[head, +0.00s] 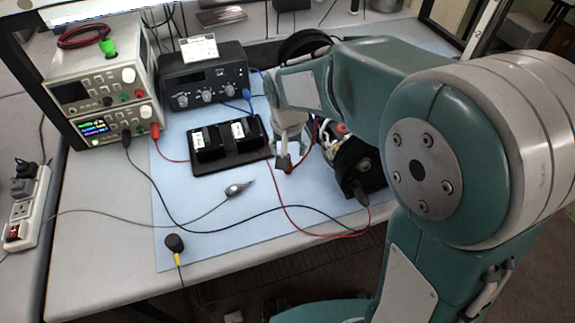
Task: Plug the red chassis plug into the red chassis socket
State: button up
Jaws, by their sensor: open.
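My gripper (284,162) points down over the blue mat, just right of the black two-block holder; it looks small and partly hidden by its own wrist, and its jaws are open. A dark cylindrical unit (351,163) with a green-centred face lies right of the gripper, partly behind my arm. A small red part (342,128) shows at its upper edge; I cannot tell whether it is the red chassis socket. A thin red lead (287,207) runs from near the gripper across the mat towards the unit. I cannot clearly make out the red chassis plug.
Two stacked power instruments (100,88) and a black knobbed box (203,80) stand at the back left. The black holder (228,160) carries two dark blocks. A grey-tipped probe (237,188) and a black round plug (174,243) lie in front. Loose leads cross the mat (215,222).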

jog(key=shift+f, duration=0.1)
notch_tip(320, 180, down, 5)
jog(key=shift+w+a+f, duration=0.1)
jog(key=shift+w, duration=0.05)
dwell(0.3)
grip_shut()
